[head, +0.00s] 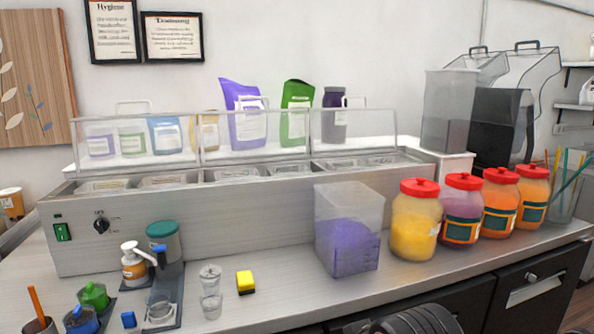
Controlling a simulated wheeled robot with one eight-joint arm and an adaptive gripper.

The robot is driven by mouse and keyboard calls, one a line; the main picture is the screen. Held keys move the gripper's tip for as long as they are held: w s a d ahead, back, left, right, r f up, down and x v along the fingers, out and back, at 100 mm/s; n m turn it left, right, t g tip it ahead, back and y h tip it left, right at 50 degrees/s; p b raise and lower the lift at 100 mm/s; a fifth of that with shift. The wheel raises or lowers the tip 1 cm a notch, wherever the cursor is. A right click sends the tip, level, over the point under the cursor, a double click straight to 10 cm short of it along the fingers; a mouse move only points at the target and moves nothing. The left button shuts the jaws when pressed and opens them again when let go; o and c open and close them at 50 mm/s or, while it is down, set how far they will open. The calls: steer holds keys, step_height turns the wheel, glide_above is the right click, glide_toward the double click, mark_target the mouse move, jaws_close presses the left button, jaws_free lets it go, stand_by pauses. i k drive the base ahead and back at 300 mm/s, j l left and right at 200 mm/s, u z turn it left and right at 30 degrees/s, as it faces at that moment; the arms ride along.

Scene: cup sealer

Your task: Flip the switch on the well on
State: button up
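The well (200,222) is a long metal counter unit with a row of inset pans and clear lids. On the left end of its front panel is a small green switch (63,232). Its rocker position is too small to tell. To the right of the switch is a black round knob (101,222) with small markings. My gripper's fingers do not show. A dark, ribbed shape at the bottom edge may be part of my arm, well apart from the switch and to its right.
A pump bottle (134,266) and a teal-lidded container (164,245) stand in front of the panel, right of the knob. Green (93,295) and blue (81,319) small containers stand at front left. A purple-filled bin (347,245) and red-lidded jars (415,225) stand to the right.

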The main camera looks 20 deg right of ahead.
mark_target(62, 234)
steer(key=i+l+z, duration=0.25)
steer(key=i+l, duration=0.2)
steer(key=l, duration=0.25)
steer(key=i+l+z, duration=0.25)
steer(key=i+l, duration=0.2)
steer(key=l, duration=0.2)
steer(key=u, duration=2.3)
steer(key=i+j+u, duration=0.1)
steer(key=j+u, duration=0.15)
steer(key=j, duration=0.15)
steer(key=i+j+u, duration=0.15)
steer(key=j+u, duration=0.15)
